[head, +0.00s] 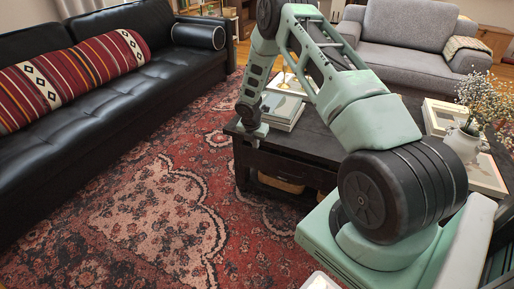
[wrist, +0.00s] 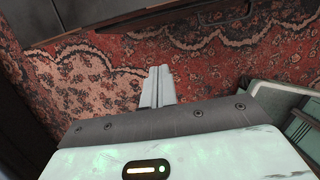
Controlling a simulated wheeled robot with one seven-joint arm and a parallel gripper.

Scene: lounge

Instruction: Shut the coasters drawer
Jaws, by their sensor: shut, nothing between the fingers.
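The dark wooden coffee table (head: 315,143) stands right of the middle in the head view. My gripper (head: 251,131) is low at its left corner, partly overlapping that corner in the picture. In the wrist view my gripper's two fingers (wrist: 158,72) are pressed together, empty, with the rug beyond them. A dark wooden edge (wrist: 130,20) crosses the top of the wrist view, apart from the fingertips in the picture. I cannot tell whether it belongs to the coasters drawer.
A black leather sofa (head: 110,95) with a striped cushion (head: 75,78) stands at the left. A grey armchair (head: 405,50) is behind the table. Books (head: 283,112) and a white flower vase (head: 462,143) are on the tabletop. The patterned rug (head: 150,205) is clear between sofa and table.

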